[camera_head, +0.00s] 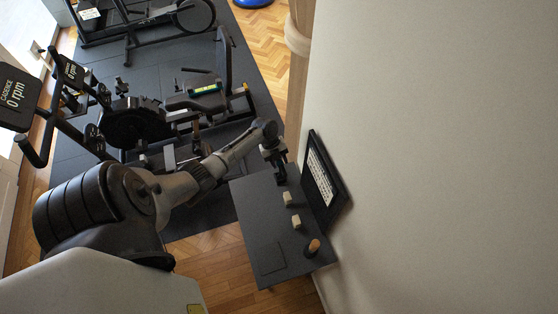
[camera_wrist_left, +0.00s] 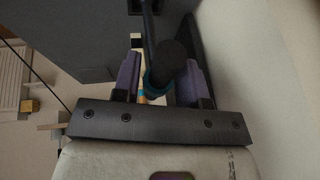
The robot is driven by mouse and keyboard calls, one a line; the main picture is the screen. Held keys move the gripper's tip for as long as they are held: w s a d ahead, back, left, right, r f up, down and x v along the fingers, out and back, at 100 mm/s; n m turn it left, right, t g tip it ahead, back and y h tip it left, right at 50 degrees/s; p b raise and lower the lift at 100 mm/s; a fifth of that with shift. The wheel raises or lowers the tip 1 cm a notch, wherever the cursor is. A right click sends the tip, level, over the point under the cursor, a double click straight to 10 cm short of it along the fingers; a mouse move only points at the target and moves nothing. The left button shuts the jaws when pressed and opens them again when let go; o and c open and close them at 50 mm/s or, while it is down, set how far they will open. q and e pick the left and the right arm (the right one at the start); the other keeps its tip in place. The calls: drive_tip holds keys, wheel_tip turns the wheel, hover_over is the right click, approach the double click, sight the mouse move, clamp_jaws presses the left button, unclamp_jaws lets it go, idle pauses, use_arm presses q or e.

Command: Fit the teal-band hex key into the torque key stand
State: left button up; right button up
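In the left wrist view, the teal-band hex key (camera_wrist_left: 166,64) shows as a dark rounded handle with a teal ring and a dark bar running up from it. My left gripper (camera_wrist_left: 160,84) has its two purple fingers close against both sides of the key by the band. In the head view my left gripper (camera_head: 280,176) is at the far end of the dark grey table, by the wall; the key is too small to make out there. I cannot clearly identify the torque key stand. My right gripper is in neither view.
The dark grey table (camera_head: 256,214) carries two beige blocks (camera_head: 288,199) (camera_head: 296,221), a dark round item with a tan top (camera_head: 313,246) and a square outline near its front. A black-framed board (camera_head: 322,182) leans on the wall. Exercise machines (camera_head: 135,122) stand left.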

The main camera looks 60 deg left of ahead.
use_arm(q)
drive_tip(key=shift+o, duration=1.4)
drive_tip(key=v, duration=1.4)
drive_tip(key=shift+b, duration=0.35)
drive_tip(key=shift+f, duration=0.1)
